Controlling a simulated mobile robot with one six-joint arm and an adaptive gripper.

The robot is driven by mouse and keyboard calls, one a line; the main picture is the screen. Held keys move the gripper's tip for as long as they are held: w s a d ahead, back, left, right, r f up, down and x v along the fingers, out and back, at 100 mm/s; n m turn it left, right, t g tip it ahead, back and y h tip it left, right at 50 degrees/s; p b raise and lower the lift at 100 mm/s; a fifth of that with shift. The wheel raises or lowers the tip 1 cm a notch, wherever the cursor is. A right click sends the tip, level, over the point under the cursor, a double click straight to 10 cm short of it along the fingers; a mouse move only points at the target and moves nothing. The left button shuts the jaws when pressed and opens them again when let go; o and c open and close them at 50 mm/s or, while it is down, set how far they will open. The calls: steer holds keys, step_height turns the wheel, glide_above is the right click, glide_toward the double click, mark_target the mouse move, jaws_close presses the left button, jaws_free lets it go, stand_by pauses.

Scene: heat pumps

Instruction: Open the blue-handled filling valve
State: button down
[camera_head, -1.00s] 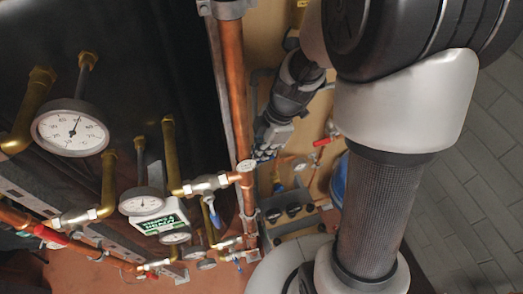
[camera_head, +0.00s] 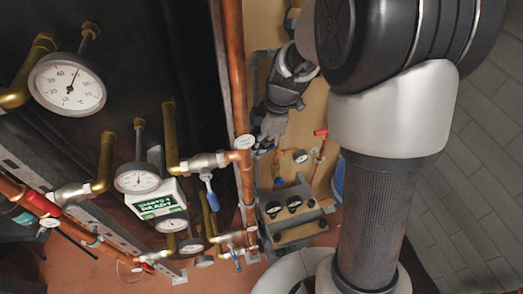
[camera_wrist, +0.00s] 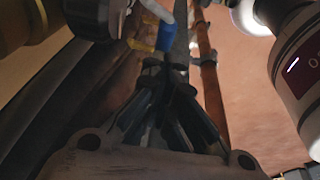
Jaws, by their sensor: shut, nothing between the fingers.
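Two blue handles show in the head view. One blue handle (camera_head: 209,190) hangs below a silver valve (camera_head: 207,161) joined to the vertical copper pipe. A smaller blue handle (camera_head: 237,261) sits lower, near the foot of that pipe. I cannot tell which is the filling valve. My gripper (camera_head: 265,140) is right of the copper pipe, apart from both handles in the picture. In the wrist view my gripper (camera_wrist: 168,88) has its dark fingers together and empty. A blue part (camera_wrist: 165,37) shows just beyond the fingertips; I cannot tell whether they touch.
The vertical copper pipe (camera_head: 235,95) stands between my gripper and the upper blue handle. Several gauges, such as a large one (camera_head: 67,84), and brass pipes crowd the left. A red handle (camera_head: 320,132) is on the wooden panel at right. Tiled floor (camera_head: 475,180) lies clear at far right.

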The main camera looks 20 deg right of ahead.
steer(key=shift+b+x, duration=1.05)
steer(key=shift+x, duration=0.05)
steer(key=shift+d+f+b, duration=0.25)
steer(key=shift+f+b, duration=0.6)
steer(key=shift+b, duration=0.1)
steer(key=shift+f+h+b, duration=0.3)
steer(key=shift+f+h, duration=0.1)
steer(key=shift+h, duration=0.2)
steer(key=shift+d+f+b, duration=0.4)
steer(key=shift+d+f, duration=0.2)
steer(key=shift+f, duration=0.15)
steer(key=shift+d+f, duration=0.1)
step_height(320, 180, up, 12)
steer(key=d, duration=0.1)
steer(key=shift+s+d, duration=0.25)
steer(key=shift+s, duration=0.2)
